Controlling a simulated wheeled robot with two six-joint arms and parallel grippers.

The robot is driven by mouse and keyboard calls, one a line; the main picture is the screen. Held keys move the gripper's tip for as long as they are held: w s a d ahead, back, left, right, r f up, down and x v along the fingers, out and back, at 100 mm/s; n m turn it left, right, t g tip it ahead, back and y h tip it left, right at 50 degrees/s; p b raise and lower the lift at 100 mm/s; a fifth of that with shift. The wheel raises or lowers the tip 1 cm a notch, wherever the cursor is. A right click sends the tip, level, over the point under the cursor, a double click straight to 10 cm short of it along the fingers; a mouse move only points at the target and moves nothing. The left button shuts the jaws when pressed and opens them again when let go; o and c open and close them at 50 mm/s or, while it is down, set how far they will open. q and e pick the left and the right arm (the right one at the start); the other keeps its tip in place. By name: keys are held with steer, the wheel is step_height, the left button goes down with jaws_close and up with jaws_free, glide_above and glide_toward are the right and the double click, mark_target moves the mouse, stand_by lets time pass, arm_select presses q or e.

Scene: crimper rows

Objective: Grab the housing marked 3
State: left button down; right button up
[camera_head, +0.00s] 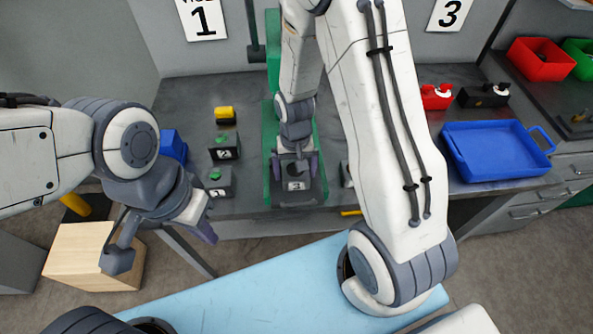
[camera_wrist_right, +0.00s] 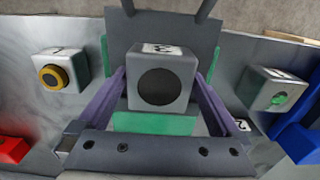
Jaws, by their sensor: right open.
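The housing marked 3 (camera_head: 296,186) is a grey box with a white label and a dark round face. It stands on a green-edged stand at the middle of the bench. It also shows in the right wrist view (camera_wrist_right: 160,92), between the two purple fingers of my right gripper. That right gripper (camera_head: 297,165) is open, with a finger on each side of the housing and small gaps visible. My left gripper (camera_head: 160,248) hangs at the left, away from the housing, with its fingers spread and nothing between them.
Housings with green buttons (camera_head: 224,150) (camera_head: 219,185) and one with a yellow top (camera_head: 225,115) stand left of the stand. A blue bin (camera_head: 173,146) is beside them. A blue tray (camera_head: 495,150) and a red bin (camera_head: 540,62) are right. My right arm hides part of the bench.

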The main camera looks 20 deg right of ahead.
steer(key=shift+f, duration=0.25)
jaws_close()
steer(key=shift+r, duration=0.1)
steer(key=shift+r, duration=0.1)
